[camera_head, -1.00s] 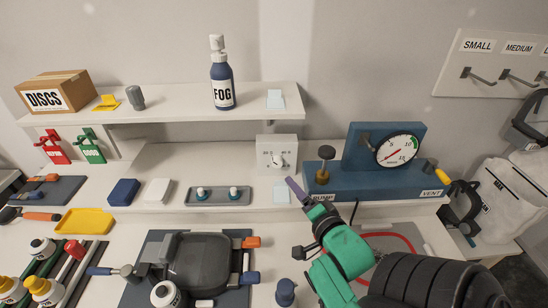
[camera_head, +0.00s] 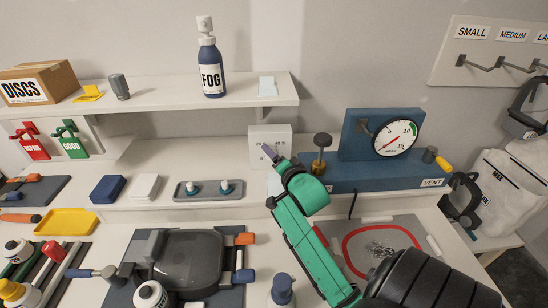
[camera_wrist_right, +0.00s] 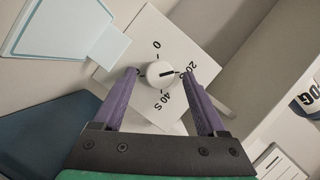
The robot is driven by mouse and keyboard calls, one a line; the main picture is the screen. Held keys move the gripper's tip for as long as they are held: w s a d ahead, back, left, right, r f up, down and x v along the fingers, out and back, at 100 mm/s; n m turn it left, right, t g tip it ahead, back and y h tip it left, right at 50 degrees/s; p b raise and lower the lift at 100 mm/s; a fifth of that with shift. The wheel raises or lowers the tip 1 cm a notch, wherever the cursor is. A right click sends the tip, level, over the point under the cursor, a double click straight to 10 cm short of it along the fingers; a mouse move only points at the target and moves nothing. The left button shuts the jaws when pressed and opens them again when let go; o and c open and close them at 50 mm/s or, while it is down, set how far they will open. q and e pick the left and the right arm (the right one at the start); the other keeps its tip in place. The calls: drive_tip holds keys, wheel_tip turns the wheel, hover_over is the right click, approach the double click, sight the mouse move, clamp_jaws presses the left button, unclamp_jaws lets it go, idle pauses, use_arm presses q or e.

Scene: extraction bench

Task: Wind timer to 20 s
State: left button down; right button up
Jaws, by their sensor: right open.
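The 0 and 40 S labels are readable; the 20 S label is partly covered by a finger. The knob's dark line points toward the 20 S side. My right gripper (camera_wrist_right: 159,76) is open, its purple fingers on either side of the knob with visible gaps. My left gripper is not in view.
A blue gauge stand (camera_head: 352,172) stands right of the timer. A tray with two small pieces (camera_head: 214,197) lies to the left. The shelf (camera_head: 150,107) with the FOG bottle (camera_head: 211,72) is above left. A pale card (camera_wrist_right: 62,38) shows beside the timer.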

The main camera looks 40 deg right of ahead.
clamp_jaws()
drive_tip(key=shift+f, duration=0.1)
idle(1.1)
unclamp_jaws()
